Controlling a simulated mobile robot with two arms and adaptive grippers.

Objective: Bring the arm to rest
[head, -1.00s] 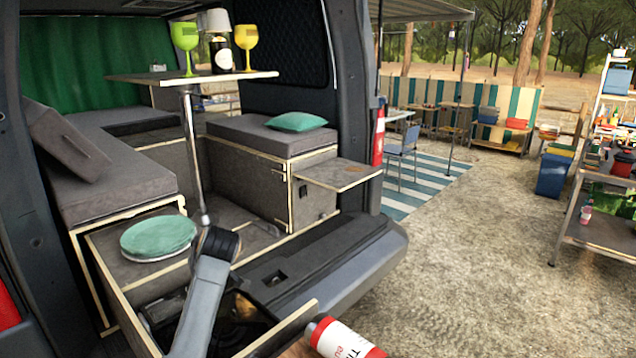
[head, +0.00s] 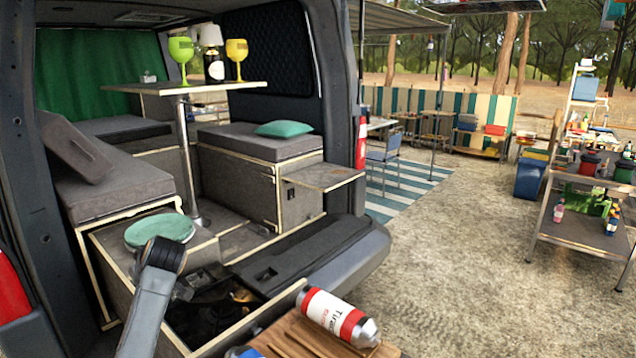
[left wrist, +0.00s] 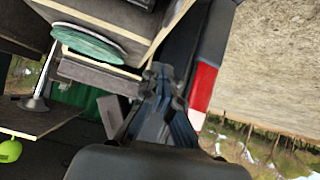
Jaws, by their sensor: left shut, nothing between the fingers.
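My left arm (head: 150,295) comes in from the bottom left in the head view, reaching up in front of the open drawer of the van. Its dark joint overlaps the lower edge of the green plates (head: 160,230) in the picture. My left gripper (left wrist: 165,78) shows in the left wrist view, shut and empty, with the van's red tail light (left wrist: 201,88) beside it. Its fingers are not clear in the head view. The green plates also show in the left wrist view (left wrist: 90,46), apart from the fingers. My right gripper is not in view.
A red and white bottle (head: 335,317) lies on a slatted wooden surface (head: 295,340) at the bottom. The van's table (head: 190,88) holds two goblets, a lamp and a dark bottle. A loaded shelf (head: 575,235) stands right. Sandy ground between is clear.

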